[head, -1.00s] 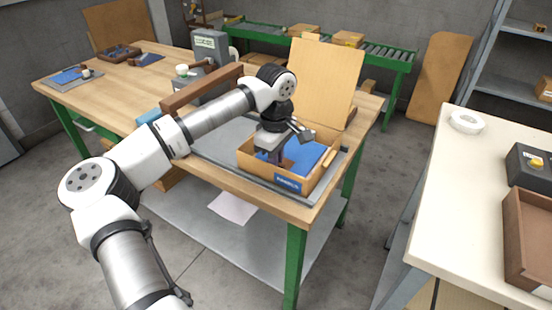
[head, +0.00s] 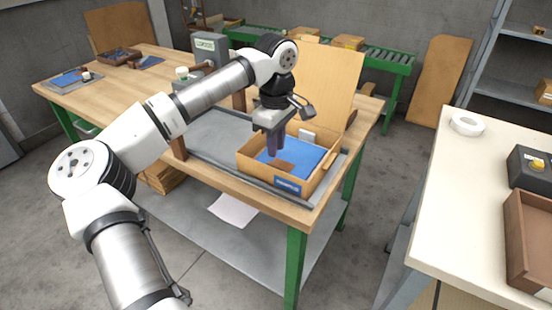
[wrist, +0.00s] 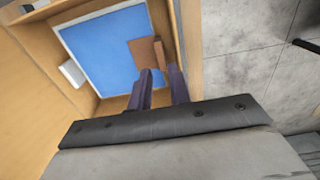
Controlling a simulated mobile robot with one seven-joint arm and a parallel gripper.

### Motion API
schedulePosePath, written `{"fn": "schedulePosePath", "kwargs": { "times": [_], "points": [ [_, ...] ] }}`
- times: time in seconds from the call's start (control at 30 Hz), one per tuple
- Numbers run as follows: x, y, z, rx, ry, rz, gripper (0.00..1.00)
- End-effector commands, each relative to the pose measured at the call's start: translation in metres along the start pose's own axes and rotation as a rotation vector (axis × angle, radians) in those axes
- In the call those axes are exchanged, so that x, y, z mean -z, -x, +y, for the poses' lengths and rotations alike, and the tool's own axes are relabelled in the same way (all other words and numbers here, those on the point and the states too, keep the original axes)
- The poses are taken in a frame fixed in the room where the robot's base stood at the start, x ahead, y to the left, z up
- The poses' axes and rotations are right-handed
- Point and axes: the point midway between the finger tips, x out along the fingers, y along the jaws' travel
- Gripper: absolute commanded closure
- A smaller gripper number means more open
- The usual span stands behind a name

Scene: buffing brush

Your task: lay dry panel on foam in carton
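The open carton (head: 262,176) stands at the table's front right corner with its tall flap up. Blue foam (head: 305,160) fills its floor, and it also shows in the wrist view (wrist: 95,45). A small brown panel (head: 284,167) lies on the foam near one side; it shows in the wrist view (wrist: 142,52) just past my fingertips. My gripper (head: 274,152) is above the carton, pointing down. In the wrist view my two fingers (wrist: 160,78) stand apart with nothing visibly between them. The fingers hide part of the panel's near edge.
A white block (head: 306,136) sits at the carton's inner wall. A grey box machine (head: 208,47) stands behind my arm on the wooden table (head: 165,62).

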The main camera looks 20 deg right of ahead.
Motion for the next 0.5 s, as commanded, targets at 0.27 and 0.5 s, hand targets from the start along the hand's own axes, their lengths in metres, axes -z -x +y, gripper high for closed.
{"fn": "schedulePosePath", "kwargs": {
  "times": [0.27, 0.5],
  "points": [
    [0.000, 0.049, 0.000, 0.000, 0.000, 0.001, 0.81],
    [0.000, 0.061, 0.000, 0.001, -0.001, 0.000, 0.81]
  ]
}}
